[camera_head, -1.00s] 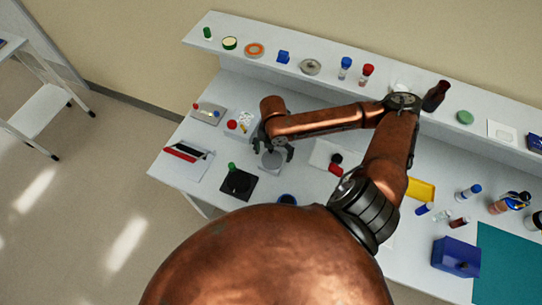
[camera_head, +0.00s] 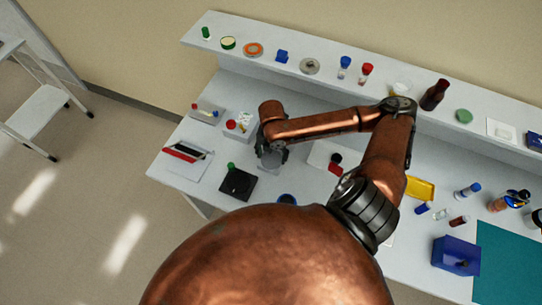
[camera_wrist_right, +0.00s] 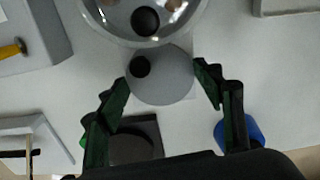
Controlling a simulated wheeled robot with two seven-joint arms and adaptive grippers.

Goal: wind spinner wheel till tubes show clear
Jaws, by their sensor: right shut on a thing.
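The spinner wheel is a flat grey disc (camera_wrist_right: 165,85) with a black knob (camera_wrist_right: 140,67) near its left edge in the right wrist view. A clear round bowl (camera_wrist_right: 190,12) with a black hub and brownish spots inside adjoins it at the top, cut off by the frame edge. Whether the tubes look clear cannot be told. My left gripper is not in view.
A black square stand (camera_head: 237,184) with a green-topped piece and a blue cup (camera_head: 287,199) stand close on the near side. A white tray with red and black items (camera_head: 188,154) lies left. A shelf (camera_head: 310,82) with several small items runs behind.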

